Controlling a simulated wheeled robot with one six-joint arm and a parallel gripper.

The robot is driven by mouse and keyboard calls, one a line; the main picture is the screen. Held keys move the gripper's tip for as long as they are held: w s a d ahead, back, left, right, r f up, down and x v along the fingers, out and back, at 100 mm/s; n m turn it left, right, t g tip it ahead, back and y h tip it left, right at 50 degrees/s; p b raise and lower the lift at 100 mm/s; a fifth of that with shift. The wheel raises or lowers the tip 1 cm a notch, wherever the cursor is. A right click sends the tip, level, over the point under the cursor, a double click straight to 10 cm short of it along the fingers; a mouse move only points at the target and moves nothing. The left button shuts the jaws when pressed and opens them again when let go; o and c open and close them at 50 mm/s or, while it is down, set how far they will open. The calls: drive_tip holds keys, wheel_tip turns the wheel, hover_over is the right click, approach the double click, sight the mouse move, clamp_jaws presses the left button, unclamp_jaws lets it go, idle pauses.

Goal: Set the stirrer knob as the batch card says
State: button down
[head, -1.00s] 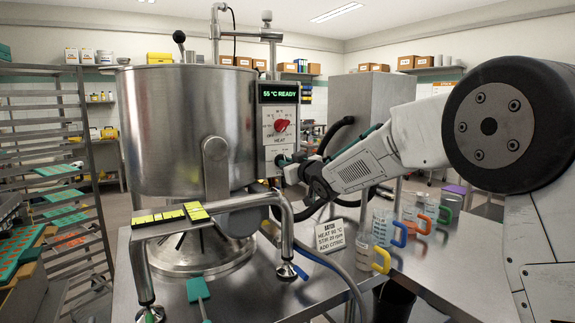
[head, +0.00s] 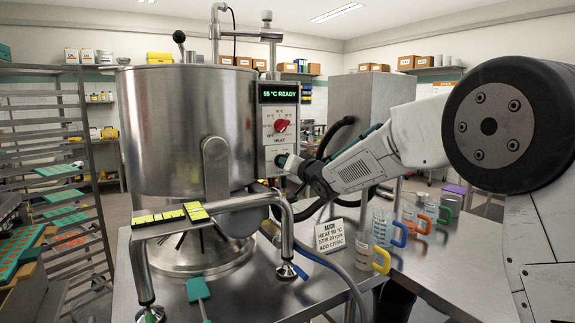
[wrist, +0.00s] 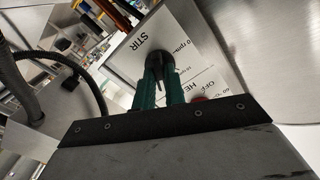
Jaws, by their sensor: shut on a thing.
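The black stirrer knob (wrist: 159,58) sits on a white panel marked STIR. In the wrist view the two green fingers of my gripper (wrist: 160,78) are shut on its sides. A "0 rpm" mark shows to the right of the knob; its pointer and the other marks are hard to read. In the head view my gripper (head: 290,164) reaches the panel's lower part from the right, at the stirrer knob (head: 281,160). The batch card (head: 335,236) stands on the table; its stir line appears to read 20 rpm.
The red heat knob (head: 281,126) is just above, under a display (head: 278,93) reading 55 °C READY. The steel kettle (head: 175,130) stands left of the panel. Jugs with coloured handles (head: 383,228) stand at the right. A black hose (head: 335,137) hangs near my wrist.

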drive_tip(key=shift+f, duration=0.1)
idle(0.4)
drive_tip(key=c, duration=1.5)
unclamp_jaws()
drive_tip(key=shift+o, duration=0.2)
drive_tip(key=v, duration=0.7)
drive_tip(key=shift+s+d, duration=0.25)
drive_tip(key=shift+s, duration=0.1)
